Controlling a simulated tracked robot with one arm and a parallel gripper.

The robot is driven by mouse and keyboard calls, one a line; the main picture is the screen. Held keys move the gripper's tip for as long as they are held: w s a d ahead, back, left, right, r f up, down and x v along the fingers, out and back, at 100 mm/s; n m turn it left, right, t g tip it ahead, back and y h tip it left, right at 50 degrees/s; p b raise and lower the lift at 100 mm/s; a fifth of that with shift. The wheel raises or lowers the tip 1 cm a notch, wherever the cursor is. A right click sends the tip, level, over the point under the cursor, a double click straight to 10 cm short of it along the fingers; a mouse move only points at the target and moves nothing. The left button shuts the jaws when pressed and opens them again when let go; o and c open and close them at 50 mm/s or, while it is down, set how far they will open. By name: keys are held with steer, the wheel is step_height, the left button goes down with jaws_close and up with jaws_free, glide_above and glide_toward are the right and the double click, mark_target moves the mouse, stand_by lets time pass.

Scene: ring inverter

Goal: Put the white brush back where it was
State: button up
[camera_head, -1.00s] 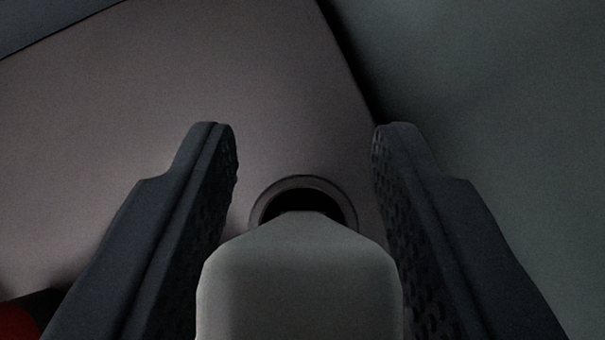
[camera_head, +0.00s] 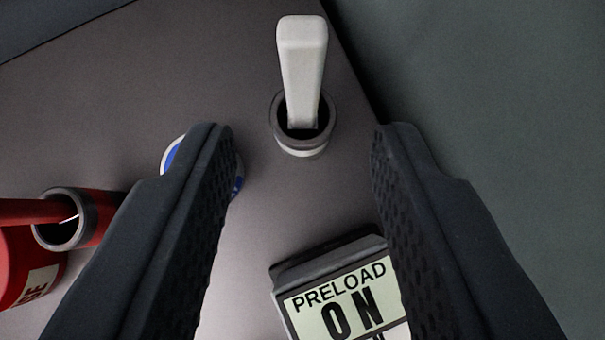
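The white brush (camera_head: 302,65) stands in a round grey holder (camera_head: 303,149) near the right edge of the grey-brown surface. Its handle points up and its lower end is hidden inside the holder. My gripper (camera_head: 303,135) is open, with its two dark fingers wide apart. Nothing is between the fingers, and the brush is apart from both of them, farther off and toward the top of the picture.
A display box (camera_head: 340,290) reading "PRELOAD ON" sits at the bottom middle. A blue and white round object (camera_head: 171,156) is partly hidden behind the left finger. A red object with a grey-rimmed tube (camera_head: 62,220) is at the left. The surface (camera_head: 150,70) is clear at the upper left.

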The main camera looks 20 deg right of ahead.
steer(key=shift+v, duration=1.2)
steer(key=shift+r, duration=0.1)
steer(key=s+a+r+n+t+y, duration=0.1)
steer(key=s+a+r, duration=0.4)
steer(key=r, duration=0.5)
steer(key=s+a+r+n+t, duration=0.1)
steer(key=s+a+r+t, duration=0.1)
steer(key=a+r, duration=0.7)
steer(key=s+a+r+t+y, duration=0.1)
steer(key=s+a+r, duration=0.3)
steer(key=r, duration=0.8)
steer(key=s+a+r+n+t, duration=0.1)
steer(key=s+a+r, duration=0.4)
steer(key=s+r, duration=0.4)
steer(key=s+a+r+n+t+y, duration=0.1)
steer(key=s+a+r, duration=0.5)
steer(key=s, duration=0.8)
step_height(320, 180, up, 3)
steer(key=shift+a+r+n+t+y, duration=0.1)
steer(key=shift+a+n+t+y, duration=0.15)
steer(key=shift+t, duration=0.35)
steer(key=shift+s, duration=0.15)
steer(key=shift+f+b, duration=0.7)
steer(key=shift+b, duration=0.05)
